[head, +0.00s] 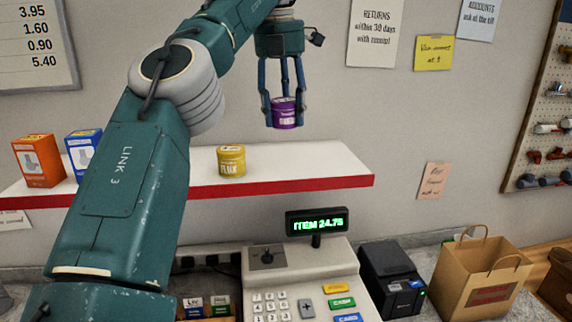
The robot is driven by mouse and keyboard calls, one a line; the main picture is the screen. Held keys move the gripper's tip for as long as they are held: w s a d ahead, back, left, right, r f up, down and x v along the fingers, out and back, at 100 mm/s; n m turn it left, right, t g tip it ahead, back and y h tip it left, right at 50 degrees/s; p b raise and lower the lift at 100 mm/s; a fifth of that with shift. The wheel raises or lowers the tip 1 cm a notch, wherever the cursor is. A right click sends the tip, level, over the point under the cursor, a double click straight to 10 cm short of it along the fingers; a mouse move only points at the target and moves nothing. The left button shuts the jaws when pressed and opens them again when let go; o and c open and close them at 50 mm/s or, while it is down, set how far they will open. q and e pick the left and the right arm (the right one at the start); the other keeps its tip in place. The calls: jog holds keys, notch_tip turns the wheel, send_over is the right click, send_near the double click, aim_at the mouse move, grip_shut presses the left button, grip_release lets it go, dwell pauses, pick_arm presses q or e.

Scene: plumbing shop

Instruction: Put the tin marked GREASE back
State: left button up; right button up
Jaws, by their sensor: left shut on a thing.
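My left gripper (284,110) is shut on a purple tin (284,116), which hangs upright between its fingers. The writing on the purple tin is too small to read, so I cannot tell if it says GREASE. The tin appears above the white shelf (310,176) with the red front edge, clear of its top. A yellow tin (231,162) marked FLUX stands on the shelf, to the left of and below the held tin. My right gripper is not in view.
An orange box (38,161) and a blue box (80,152) stand at the shelf's left. The shelf right of the yellow tin is bare. Below are a cash register (300,268) with its display (316,223), a black printer (391,280) and a paper bag (482,278).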

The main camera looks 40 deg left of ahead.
aim_at(289, 165)
pick_arm(q)
jog(key=shift+w+d+f, duration=0.1)
jog(key=shift+w+f, duration=0.2)
jog(key=shift+f, duration=0.3)
jog(key=shift+w+f, duration=0.25)
jog(key=shift+f, duration=0.3)
jog(key=f, duration=0.3)
jog(key=shift+w+a+f, duration=0.2)
jog(key=shift+s+f, duration=0.1)
jog(key=shift+f, duration=0.15)
jog(key=shift+s+a+f, duration=0.1)
jog(key=shift+s+f, duration=0.05)
jog(key=shift+f, duration=0.2)
jog(key=shift+d+f, duration=0.2)
jog(key=shift+f, duration=1.35)
jog(key=o, duration=1.2)
jog(key=shift+o, duration=0.4)
jog(key=shift+f, duration=0.25)
notch_tip(289, 165, up, 4)
jog(key=shift+r+b, duration=0.1)
jog(key=shift+b, duration=0.5)
notch_tip(289, 165, up, 4)
jog(key=shift+s+f+p, duration=0.1)
jog(key=shift+p, duration=0.5)
jog(key=shift+s+r, duration=0.15)
jog(key=shift+r, duration=0.55)
jog(key=shift+s+a+r, duration=0.1)
jog(key=shift+r, duration=0.6)
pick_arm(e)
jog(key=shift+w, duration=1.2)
